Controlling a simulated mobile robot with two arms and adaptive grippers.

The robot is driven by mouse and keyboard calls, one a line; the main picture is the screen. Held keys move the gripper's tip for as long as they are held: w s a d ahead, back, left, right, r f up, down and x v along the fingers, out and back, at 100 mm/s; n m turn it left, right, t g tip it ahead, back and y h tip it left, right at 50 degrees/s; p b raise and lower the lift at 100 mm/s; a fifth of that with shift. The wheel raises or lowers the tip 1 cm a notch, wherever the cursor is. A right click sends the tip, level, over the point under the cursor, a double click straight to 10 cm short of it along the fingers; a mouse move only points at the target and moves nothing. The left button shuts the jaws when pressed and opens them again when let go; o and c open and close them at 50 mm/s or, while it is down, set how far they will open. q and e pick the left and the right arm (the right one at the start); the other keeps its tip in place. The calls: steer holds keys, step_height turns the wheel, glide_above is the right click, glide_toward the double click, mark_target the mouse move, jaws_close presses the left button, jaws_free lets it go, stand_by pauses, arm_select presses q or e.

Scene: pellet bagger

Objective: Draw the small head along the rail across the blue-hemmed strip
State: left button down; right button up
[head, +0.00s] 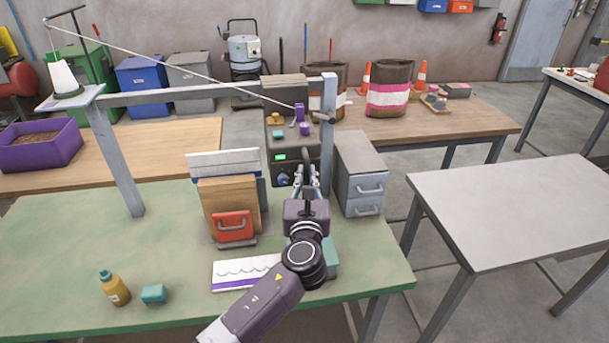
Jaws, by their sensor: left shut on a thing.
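The small head (278,152), a dark grey box with a green display, is at the right end of the grey rail (180,97). A thread runs to its purple top parts (300,114). The blue-hemmed strip (222,160) is white and stands upright atop a brown bag, left of the head. My left gripper (308,170) is in front of the head's right side. It appears shut on a dark handle there, though the fingers partly hide the contact. My right gripper is not in view.
A grey drawer unit (361,172) is close right of my gripper.

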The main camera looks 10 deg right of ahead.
arm_select(q)
steer(key=c, duration=2)
jaws_free()
steer(key=shift+s+d+r, duration=0.1)
steer(key=shift+d+r, duration=0.1)
steer(key=shift+d, duration=0.45)
steer(key=shift+f, duration=0.15)
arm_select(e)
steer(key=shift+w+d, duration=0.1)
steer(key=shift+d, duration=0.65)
arm_select(q)
steer(key=v, duration=1.2)
steer(key=shift+a, duration=0.15)
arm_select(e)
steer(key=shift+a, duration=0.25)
